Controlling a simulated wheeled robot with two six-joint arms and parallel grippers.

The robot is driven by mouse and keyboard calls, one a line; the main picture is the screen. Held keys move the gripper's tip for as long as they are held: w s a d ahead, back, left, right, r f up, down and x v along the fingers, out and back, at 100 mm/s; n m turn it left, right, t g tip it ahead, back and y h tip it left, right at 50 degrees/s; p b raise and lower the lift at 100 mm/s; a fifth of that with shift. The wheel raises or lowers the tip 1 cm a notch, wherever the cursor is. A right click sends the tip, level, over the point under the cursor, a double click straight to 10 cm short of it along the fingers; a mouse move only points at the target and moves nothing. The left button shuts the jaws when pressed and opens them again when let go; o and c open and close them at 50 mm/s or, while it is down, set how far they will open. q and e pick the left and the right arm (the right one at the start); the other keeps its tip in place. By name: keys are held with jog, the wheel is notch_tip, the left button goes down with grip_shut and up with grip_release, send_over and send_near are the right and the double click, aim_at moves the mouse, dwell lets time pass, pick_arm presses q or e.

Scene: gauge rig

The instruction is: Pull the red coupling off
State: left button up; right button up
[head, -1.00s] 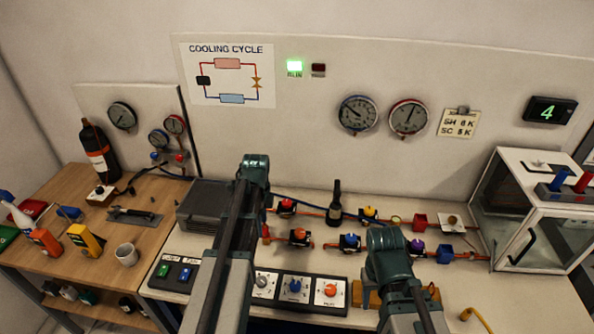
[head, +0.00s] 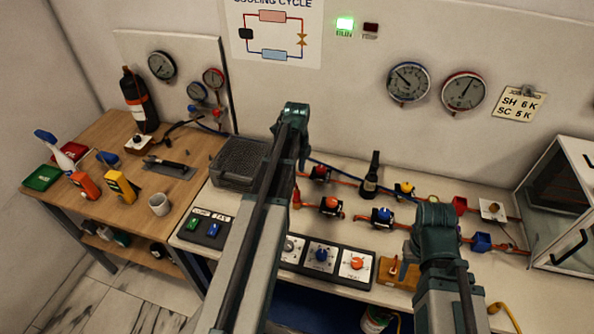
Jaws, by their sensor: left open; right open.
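A small red fitting (head: 296,198) stands at the left end of the orange pipework, just below my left gripper. It looks like the red coupling, but it is too small to be certain. My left gripper (head: 302,163) hangs above the bench beside the dark grey ribbed box, mostly hidden behind its own wrist and forearm. It is open, with nothing visible in it.
Valves with red, orange and blue knobs, such as the blue one (head: 382,215), line the pipes. The ribbed box (head: 240,162) is left of my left gripper. A glass-fronted cabinet (head: 565,200) stands right. A control panel (head: 321,256) lies in front.

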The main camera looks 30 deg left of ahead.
aim_at(297, 191)
pick_arm(q)
notch_tip(297, 191, down, 11)
jog(key=b, duration=0.9)
jog(key=shift+r, duration=0.2)
pick_arm(e)
notch_tip(297, 191, down, 11)
jog(key=shift+r, duration=0.2)
jog(key=shift+r, duration=0.1)
pick_arm(q)
grip_shut()
